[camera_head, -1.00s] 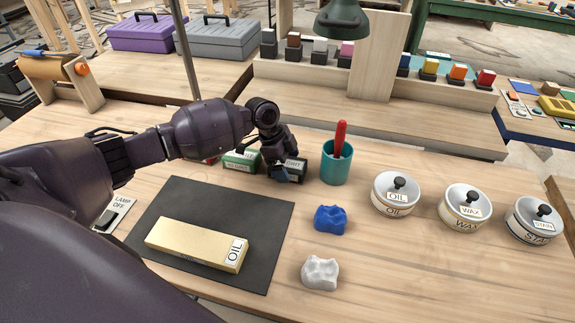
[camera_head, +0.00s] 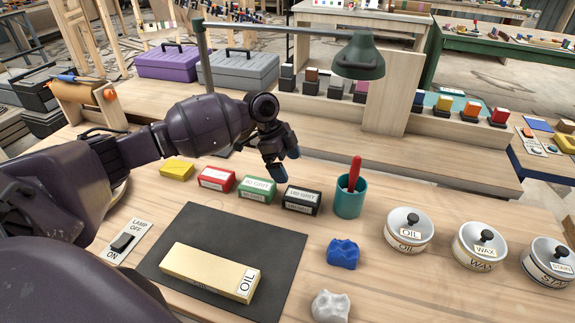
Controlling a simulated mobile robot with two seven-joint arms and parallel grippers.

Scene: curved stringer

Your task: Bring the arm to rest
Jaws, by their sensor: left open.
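My left arm comes in from the left, and my left gripper (camera_head: 276,164) hangs above the bench behind the row of grit blocks. The gripper is open and empty, with its fingers pointing down. It appears apart from the green block (camera_head: 257,189) and the black block (camera_head: 301,199) labelled with grit, which are nearest to it. My right gripper is not in view.
A teal cup (camera_head: 350,199) with a red-handled tool stands right of the blocks. A wooden block (camera_head: 210,272) labelled OIL lies on a dark mat (camera_head: 178,235). Blue cloth (camera_head: 343,253), white cloth (camera_head: 330,306) and labelled tins (camera_head: 409,229) are at right. A green lamp (camera_head: 358,58) overhangs the bench.

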